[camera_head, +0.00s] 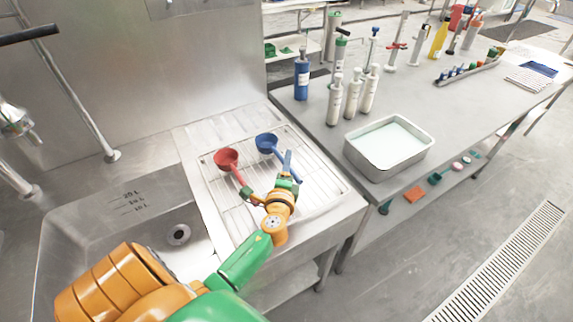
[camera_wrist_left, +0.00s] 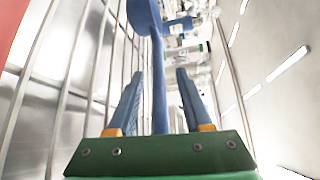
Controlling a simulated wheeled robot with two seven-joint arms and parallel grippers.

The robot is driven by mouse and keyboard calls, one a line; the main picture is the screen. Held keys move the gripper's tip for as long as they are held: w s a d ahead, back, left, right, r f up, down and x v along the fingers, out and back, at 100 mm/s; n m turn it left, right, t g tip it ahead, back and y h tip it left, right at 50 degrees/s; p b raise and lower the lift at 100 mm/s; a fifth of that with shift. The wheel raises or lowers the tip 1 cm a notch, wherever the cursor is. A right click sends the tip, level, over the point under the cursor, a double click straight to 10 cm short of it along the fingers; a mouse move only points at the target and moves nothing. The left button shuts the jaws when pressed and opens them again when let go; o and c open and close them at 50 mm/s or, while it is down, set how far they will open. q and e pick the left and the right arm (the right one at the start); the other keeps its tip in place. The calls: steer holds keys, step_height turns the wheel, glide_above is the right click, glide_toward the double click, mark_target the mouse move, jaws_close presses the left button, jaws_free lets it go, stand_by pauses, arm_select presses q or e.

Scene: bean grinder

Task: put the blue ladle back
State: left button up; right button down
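The blue ladle (camera_head: 266,143) lies on the wire rack (camera_head: 318,172) of the drainboard, its handle slanting down to the right in the head view. My left gripper (camera_head: 289,160) is over the rack at the handle, just right of the red ladle. In the left wrist view, the blue handle (camera_wrist_left: 159,82) runs between the two spread fingers (camera_wrist_left: 160,90), with gaps on both sides. The ladle's bowl shows at the top of that view. The gripper hides part of the handle in the head view. My right gripper is not in view.
A red ladle (camera_head: 226,158) lies close on the left of my gripper. The sink (camera_head: 130,225) is left of the rack. A metal tray (camera_head: 388,147) of pale liquid, white bottles (camera_head: 352,95) and a blue bottle (camera_head: 301,78) stand on the bench at right.

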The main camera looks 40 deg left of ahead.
arm_select(q)
steer(key=b+v, duration=0.1)
steer(key=v, duration=1)
steer(key=shift+s, duration=0.15)
steer(key=shift+s+d+r, duration=0.15)
steer(key=shift+s+d, duration=0.05)
steer(key=shift+s, duration=0.15)
